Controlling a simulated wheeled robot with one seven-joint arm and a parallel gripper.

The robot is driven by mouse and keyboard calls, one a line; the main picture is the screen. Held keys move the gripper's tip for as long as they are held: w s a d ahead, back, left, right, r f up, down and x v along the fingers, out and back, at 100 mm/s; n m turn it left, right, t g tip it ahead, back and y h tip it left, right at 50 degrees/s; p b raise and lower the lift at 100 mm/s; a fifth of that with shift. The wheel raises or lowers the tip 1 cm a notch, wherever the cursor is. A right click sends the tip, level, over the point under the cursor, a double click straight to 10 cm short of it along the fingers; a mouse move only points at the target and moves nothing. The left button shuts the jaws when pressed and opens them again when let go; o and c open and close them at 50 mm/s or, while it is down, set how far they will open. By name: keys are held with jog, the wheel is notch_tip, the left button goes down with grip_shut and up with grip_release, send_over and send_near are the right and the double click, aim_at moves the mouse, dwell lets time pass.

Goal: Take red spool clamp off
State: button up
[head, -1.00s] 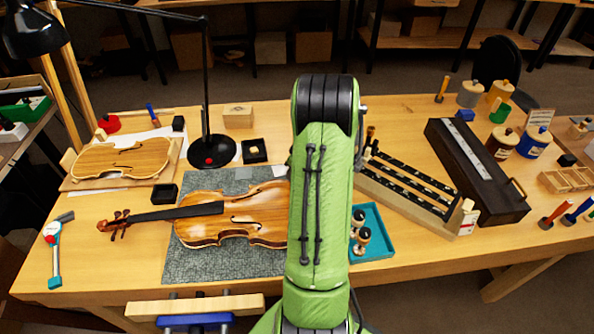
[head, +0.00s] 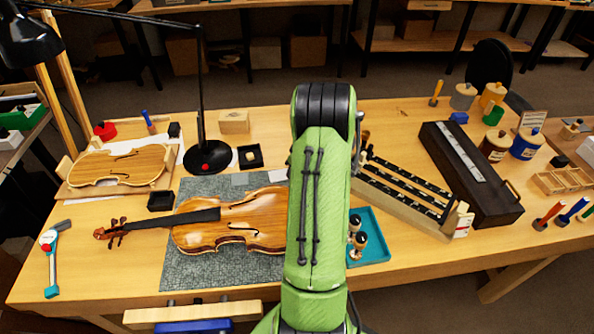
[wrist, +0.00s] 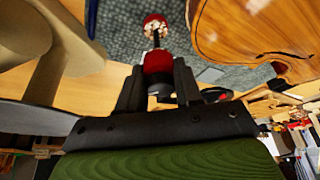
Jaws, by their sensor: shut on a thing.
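In the wrist view my gripper (wrist: 158,80) is shut on a red spool clamp (wrist: 157,61). The clamp has two red ends, with a dark rod and a pale speckled part between them. It shows beside the edge of the violin (wrist: 255,35), with grey mat visible between them in the picture; I cannot tell its height above the mat. In the head view the violin (head: 228,226) lies on the grey mat (head: 215,268), its right end hidden behind my green arm. My gripper and the held clamp are hidden there too.
A teal tray (head: 376,250) with dark-and-tan spool clamps stands right of my arm. Behind it are a slotted rack (head: 405,190) and a long dark case (head: 470,175). A black lamp (head: 208,155) and a second violin body (head: 118,166) stand at the left.

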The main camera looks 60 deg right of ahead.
notch_tip(320, 180, up, 7)
jog(key=p, duration=0.3)
jog(key=shift+f+p, duration=0.15)
jog(key=shift+p, duration=0.2)
jog(key=shift+f, duration=0.1)
